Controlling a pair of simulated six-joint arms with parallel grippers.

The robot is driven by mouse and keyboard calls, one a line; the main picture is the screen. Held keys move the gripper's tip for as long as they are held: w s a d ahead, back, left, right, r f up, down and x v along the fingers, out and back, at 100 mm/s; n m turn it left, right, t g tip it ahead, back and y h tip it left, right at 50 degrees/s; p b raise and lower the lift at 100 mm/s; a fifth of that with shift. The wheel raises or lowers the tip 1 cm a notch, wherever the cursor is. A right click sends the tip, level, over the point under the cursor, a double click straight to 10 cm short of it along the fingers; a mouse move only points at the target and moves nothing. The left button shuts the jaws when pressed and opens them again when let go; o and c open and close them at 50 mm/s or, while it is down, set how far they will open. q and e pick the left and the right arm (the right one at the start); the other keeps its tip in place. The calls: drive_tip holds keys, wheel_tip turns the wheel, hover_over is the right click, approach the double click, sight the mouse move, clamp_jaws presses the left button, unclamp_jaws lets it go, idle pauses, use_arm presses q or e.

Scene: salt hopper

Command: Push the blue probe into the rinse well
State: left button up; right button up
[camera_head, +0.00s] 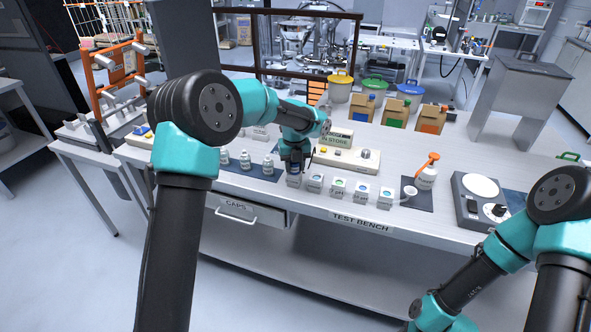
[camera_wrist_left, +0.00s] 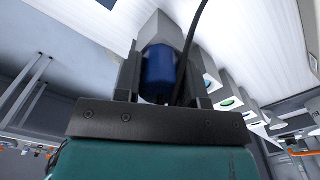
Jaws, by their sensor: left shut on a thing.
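My left gripper (camera_head: 294,168) reaches down at the left end of a row of small white blocks on the bench. In the left wrist view its jaws (camera_wrist_left: 158,80) are shut on the blue probe (camera_wrist_left: 157,72), with a dark cable running up beside it. The probe's tip is hidden. A pale block (camera_wrist_left: 162,27) lies just beyond the probe; I cannot tell whether they touch. In the head view the leftmost block (camera_head: 293,181) is right below the gripper. Which block is the rinse well cannot be read. My right gripper is out of view.
More white blocks with coloured tops (camera_head: 339,187) run rightward along the bench front. Small bottles (camera_head: 246,160) stand on a dark mat at the left. Behind is a beige instrument (camera_head: 346,157).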

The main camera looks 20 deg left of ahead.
use_arm(q)
drive_tip(key=shift+r, duration=0.15)
idle(0.3)
drive_tip(key=shift+r, duration=3.7)
drive_tip(key=shift+r, duration=0.15)
drive_tip(key=d+r, duration=0.4)
drive_tip(key=d, duration=0.3)
drive_tip(key=shift+s+d, duration=0.25)
drive_tip(key=shift+s, duration=0.05)
drive_tip(key=shift+f, duration=0.1)
drive_tip(key=shift+f, duration=2.8)
drive_tip(key=shift+f, duration=1.1)
